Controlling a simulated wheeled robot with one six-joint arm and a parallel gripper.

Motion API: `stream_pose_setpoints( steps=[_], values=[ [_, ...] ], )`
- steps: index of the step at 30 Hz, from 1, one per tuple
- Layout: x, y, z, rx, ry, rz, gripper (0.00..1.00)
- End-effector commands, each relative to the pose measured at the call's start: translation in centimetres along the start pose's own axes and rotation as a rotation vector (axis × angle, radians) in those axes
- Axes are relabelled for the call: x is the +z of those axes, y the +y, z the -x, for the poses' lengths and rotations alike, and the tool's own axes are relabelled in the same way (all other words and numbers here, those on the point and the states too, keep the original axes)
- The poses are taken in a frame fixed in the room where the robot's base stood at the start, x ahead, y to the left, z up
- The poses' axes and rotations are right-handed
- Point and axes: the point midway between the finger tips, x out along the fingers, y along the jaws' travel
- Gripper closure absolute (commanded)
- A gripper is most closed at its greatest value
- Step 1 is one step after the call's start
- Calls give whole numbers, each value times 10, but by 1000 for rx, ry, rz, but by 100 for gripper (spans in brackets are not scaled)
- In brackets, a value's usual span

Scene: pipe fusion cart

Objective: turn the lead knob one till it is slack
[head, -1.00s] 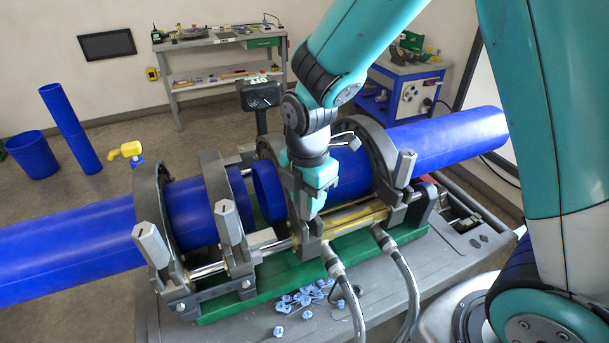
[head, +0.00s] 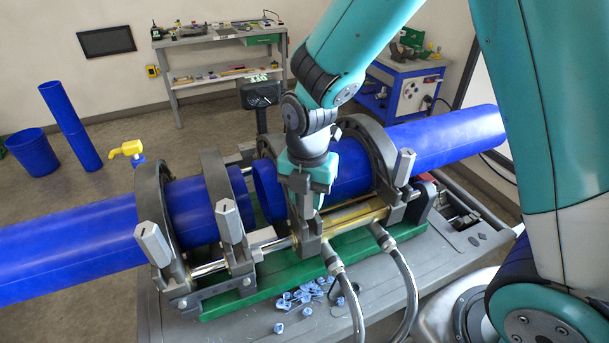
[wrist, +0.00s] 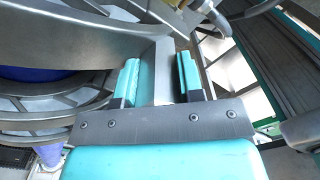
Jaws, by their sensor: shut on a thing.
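My gripper (head: 308,200) points down onto the third clamp from the left on the pipe fusion machine. In the wrist view its two teal fingers (wrist: 160,82) stand on either side of a grey block-shaped knob (wrist: 157,65), shut on it. In the head view my gripper mostly hides this knob. Similar grey knobs stand on the other clamps: far left (head: 152,243), second from left (head: 229,220) and right (head: 404,167). I cannot read any label telling which is lead knob one.
Blue pipes (head: 70,245) (head: 440,142) lie in the clamps with a gap between their ends. Two hoses (head: 402,275) rise in front of the green base (head: 225,305). Blue shavings (head: 303,293) lie on the grey cart top (head: 440,262). A yellow-handled part (head: 127,149) stands behind the left clamp.

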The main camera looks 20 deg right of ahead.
Motion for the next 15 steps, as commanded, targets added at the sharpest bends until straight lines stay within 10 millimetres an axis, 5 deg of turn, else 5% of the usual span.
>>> stream_pose_setpoints(
  steps=[6,15],
  values=[
    [3,3,3,9,-11,206,89],
    [3,3,3,10,-11,241,89]
  ],
)
